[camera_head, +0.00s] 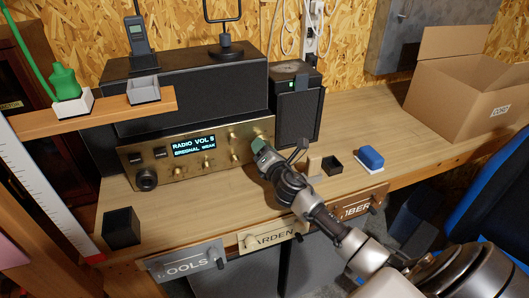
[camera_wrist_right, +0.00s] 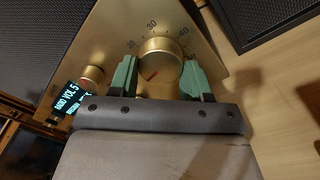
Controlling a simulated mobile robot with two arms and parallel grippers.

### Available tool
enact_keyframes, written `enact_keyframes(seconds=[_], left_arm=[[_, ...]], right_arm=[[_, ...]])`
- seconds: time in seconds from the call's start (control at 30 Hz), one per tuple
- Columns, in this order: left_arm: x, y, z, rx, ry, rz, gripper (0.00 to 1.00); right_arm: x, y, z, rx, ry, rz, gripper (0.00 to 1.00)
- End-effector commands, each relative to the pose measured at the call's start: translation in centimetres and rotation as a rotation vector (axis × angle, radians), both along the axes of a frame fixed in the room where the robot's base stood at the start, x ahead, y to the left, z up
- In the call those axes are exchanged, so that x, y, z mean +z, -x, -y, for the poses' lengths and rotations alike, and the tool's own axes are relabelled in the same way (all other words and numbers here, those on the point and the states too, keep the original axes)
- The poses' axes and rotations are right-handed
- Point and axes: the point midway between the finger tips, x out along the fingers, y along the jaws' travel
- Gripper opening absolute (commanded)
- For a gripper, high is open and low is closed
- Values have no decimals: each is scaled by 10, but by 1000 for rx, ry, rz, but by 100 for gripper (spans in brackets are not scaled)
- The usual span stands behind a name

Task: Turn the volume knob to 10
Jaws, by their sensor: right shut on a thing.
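The radio (camera_head: 190,158) is a brass-fronted unit on the bench, and its display (camera_head: 194,145) reads "RADIO VOL 5" with a second line ending in "WEAK". The volume knob (camera_wrist_right: 160,58) is a large gold knob at the panel's right end, with a numbered scale around it showing 30 and 40. A red mark on its face points to the lower left in the wrist view. My right gripper (camera_head: 261,146) is shut on this knob, its green fingers (camera_wrist_right: 158,72) on either side. In the head view the gripper hides the knob. My left gripper is out of view.
A smaller gold knob (camera_wrist_right: 92,75) sits close beside the gripper's finger. A black speaker (camera_head: 299,112) stands right of the radio. A cardboard box (camera_head: 462,96) stands farther right.

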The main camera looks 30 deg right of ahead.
Motion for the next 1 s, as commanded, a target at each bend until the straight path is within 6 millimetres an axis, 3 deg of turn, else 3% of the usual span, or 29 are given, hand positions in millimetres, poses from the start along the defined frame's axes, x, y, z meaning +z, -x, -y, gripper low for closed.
enact_keyframes(seconds=[0.4,1.0], left_arm=[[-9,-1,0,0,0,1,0],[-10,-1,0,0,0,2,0]], right_arm=[[0,0,-1,1,-242,58,25],[1,0,-1,0,-296,70,25]])
